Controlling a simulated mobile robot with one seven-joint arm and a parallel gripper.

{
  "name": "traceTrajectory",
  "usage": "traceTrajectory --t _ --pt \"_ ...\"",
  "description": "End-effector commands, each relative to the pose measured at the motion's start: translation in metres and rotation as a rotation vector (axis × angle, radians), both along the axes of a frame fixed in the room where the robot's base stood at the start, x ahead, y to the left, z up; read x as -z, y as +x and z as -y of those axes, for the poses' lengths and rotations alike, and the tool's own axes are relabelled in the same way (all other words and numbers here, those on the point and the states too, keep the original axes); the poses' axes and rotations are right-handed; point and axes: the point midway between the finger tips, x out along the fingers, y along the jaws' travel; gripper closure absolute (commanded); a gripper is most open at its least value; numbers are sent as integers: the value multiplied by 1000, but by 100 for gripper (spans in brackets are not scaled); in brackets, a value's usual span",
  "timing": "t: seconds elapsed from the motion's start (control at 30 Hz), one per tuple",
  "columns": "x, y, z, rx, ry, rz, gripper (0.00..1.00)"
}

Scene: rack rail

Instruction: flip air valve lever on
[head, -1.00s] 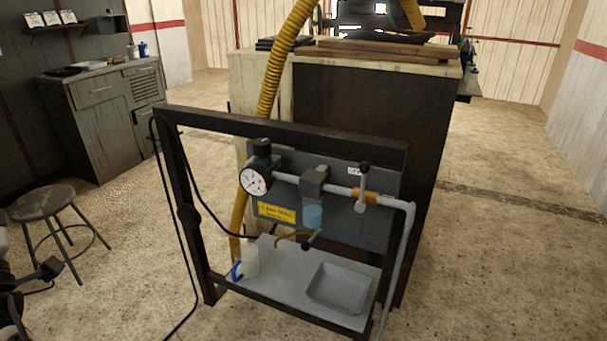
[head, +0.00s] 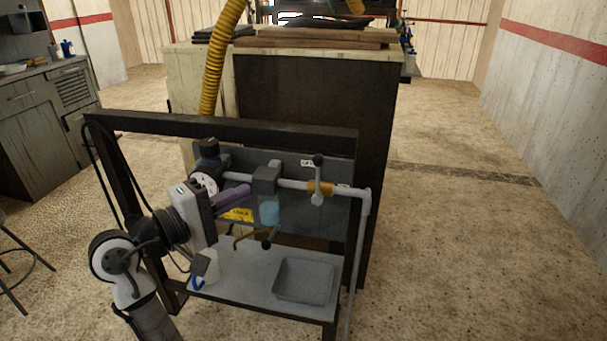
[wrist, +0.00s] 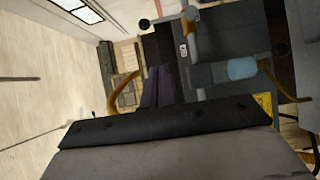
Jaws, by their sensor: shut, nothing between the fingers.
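The air valve lever (head: 318,178) is a pale handle with a dark ball knob, standing upright across the brass valve (head: 331,188) on the right part of the pipe. In the wrist view the lever (wrist: 168,18) lies near the top, beyond the fingertips. My gripper (head: 248,188) is in front of the left part of the panel, with its purple fingers shut and empty. The fingers (wrist: 158,88) also show in the wrist view, pointing toward the panel. They are left of the lever and apart from it. The fingers and gripper body partly hide the gauge (head: 205,184).
A blue filter bowl (head: 269,213) hangs under the pipe, with a second black-knobbed lever (head: 266,242) below it. A grey tray (head: 303,281) rests on the lower shelf. The dark frame's top bar (head: 240,129) spans above. Floor to the right is clear.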

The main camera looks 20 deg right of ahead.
Motion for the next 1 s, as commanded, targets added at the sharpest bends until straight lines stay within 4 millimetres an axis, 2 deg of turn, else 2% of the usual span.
traceTrajectory --t 0.27,0.37,0.77,1.0 --pt "-1 3 6 -2 0 1 100" --pt "-1 8 19 0 -1 0 100" --pt "-2 39 97 0 1 2 100" --pt "-1 25 124 -3 0 2 100"
